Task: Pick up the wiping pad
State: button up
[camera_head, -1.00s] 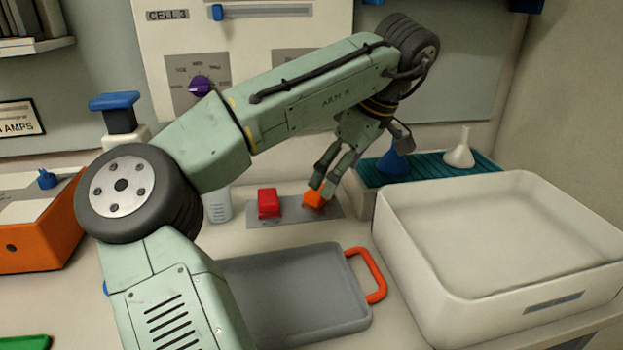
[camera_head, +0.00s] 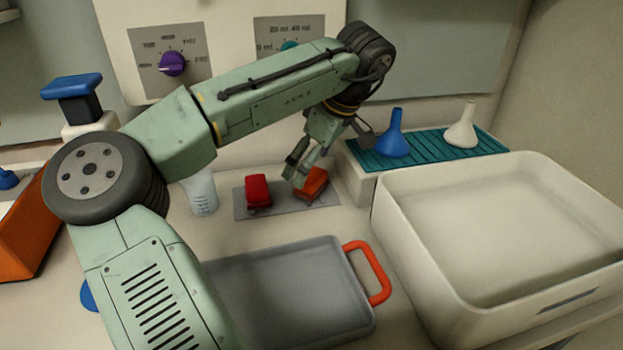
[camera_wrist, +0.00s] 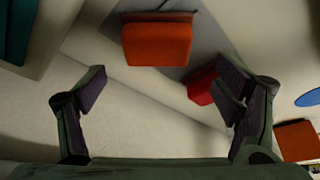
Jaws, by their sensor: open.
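Two small pad-like blocks sit on a grey plate (camera_head: 283,208) on the counter. One is orange (camera_head: 315,181) and one is red (camera_head: 258,190); I cannot tell for certain which is the wiping pad. My gripper (camera_head: 297,170) is open and empty, over the plate just left of the orange block. In the wrist view, the orange block (camera_wrist: 157,43) is beyond my spread fingertips (camera_wrist: 165,88), roughly in line with the gap. The red block (camera_wrist: 201,88) is partly hidden behind the finger on the right.
A large white basin (camera_head: 470,290) stands at the right. A teal ribbed mat (camera_head: 430,150) holds a blue funnel (camera_head: 394,135) and a white funnel (camera_head: 463,128). A grey tray (camera_head: 290,295) with an orange handle lies in front. A clear beaker (camera_head: 201,195) stands left of the plate.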

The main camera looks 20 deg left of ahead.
jog(key=shift+p+x, duration=0.45)
jog(key=shift+x, duration=1.55)
jog(key=shift+w, duration=0.15)
jog(key=shift+c, duration=0.4)
jog(key=c, duration=1.3)
jog(key=shift+r, duration=0.1)
jog(key=shift+r+b, duration=0.45)
jog(key=shift+r, duration=0.4)
jog(key=shift+s+d+r+b, duration=0.25)
jog(key=shift+s+r+b, duration=0.3)
jog(key=shift+r, duration=0.15)
jog(key=s+d+b, duration=0.1)
jog(key=s+d, duration=0.1)
jog(key=s, duration=0.2)
jog(key=s+d+r+b, duration=0.1)
jog(key=s+d, duration=0.1)
jog(key=s, duration=0.3)
jog(key=s+d+r+b, duration=0.1)
jog(key=s+d, duration=0.1)
jog(key=s, duration=0.2)
jog(key=shift+s+d, duration=0.1)
jog(key=shift+s, duration=0.15)
